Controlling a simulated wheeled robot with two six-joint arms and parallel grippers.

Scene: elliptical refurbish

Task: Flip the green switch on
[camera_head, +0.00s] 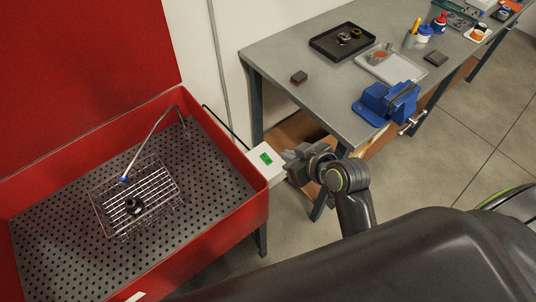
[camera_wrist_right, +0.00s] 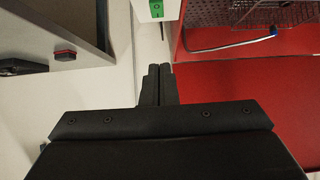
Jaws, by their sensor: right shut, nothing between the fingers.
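The green switch (camera_head: 266,158) sits on a white box at the right side of the red parts washer. In the right wrist view, the green switch (camera_wrist_right: 156,9) is at the top edge, ahead of the fingertips and partly cut off. My right gripper (camera_head: 287,161) is close to the right side of the white box, its fingers pointing left towards it. In the right wrist view, the right gripper (camera_wrist_right: 159,70) has its two fingers together, with nothing between them. I cannot tell whether the fingertips touch the box. My left gripper is not in view.
The red washer basin (camera_head: 250,182) holds a wire basket (camera_head: 118,222) with a dark round part and a spout above. A grey workbench (camera_head: 290,50) stands behind my right arm, with a blue vise (camera_head: 385,100) and trays. Bare floor (camera_head: 480,130) lies to the right.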

